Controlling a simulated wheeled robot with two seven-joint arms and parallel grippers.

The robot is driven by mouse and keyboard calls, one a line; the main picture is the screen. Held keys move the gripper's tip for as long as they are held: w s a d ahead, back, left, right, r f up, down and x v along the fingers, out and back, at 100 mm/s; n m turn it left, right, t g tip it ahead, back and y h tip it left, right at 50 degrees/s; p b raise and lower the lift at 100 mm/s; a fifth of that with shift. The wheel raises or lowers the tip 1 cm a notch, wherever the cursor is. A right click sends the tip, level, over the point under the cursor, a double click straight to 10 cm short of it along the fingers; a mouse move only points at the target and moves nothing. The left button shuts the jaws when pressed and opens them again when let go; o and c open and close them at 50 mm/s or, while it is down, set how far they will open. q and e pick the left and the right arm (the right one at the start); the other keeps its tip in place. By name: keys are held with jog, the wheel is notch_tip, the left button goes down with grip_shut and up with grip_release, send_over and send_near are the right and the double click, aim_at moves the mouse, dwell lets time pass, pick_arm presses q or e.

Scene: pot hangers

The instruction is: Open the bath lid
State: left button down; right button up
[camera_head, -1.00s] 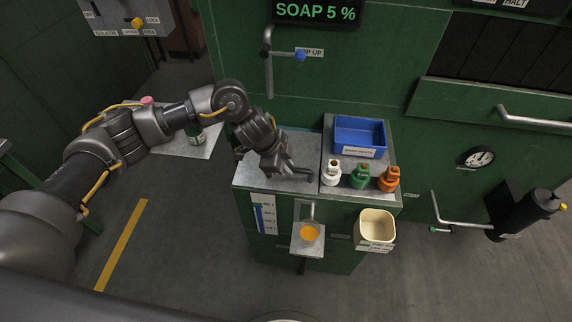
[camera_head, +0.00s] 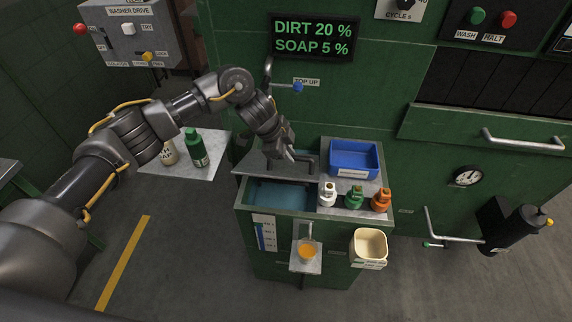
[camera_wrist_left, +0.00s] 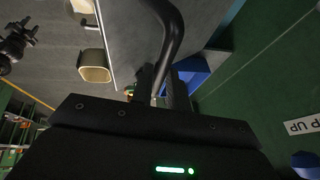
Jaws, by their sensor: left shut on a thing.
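The bath (camera_head: 280,210) is at the front left of the green cabinet top, and blue liquid shows inside it. The grey bath lid (camera_head: 250,165) is at the back of the opening, leaving the front part uncovered; I cannot tell how far it is tilted. Its dark bar handle (camera_head: 308,162) is on the lid's right part. My left gripper (camera_head: 288,155) is shut on this handle. In the left wrist view the curved handle (camera_wrist_left: 173,35) runs down between the fingers (camera_wrist_left: 165,88). My right gripper is not in view.
White (camera_head: 327,194), green (camera_head: 354,197) and orange (camera_head: 381,199) bottles stand right of the bath, with a blue tray (camera_head: 354,160) behind. A cup of orange liquid (camera_head: 307,251) and a cream bin (camera_head: 370,244) are at the front. A tap pipe (camera_head: 268,80) is behind.

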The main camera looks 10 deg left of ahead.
pick_arm(q)
jog(key=shift+w+a+r, duration=0.1)
jog(key=shift+w+r, duration=0.25)
jog(key=shift+w, duration=0.25)
jog(key=shift+w+r, duration=0.35)
jog(key=shift+w, duration=0.2)
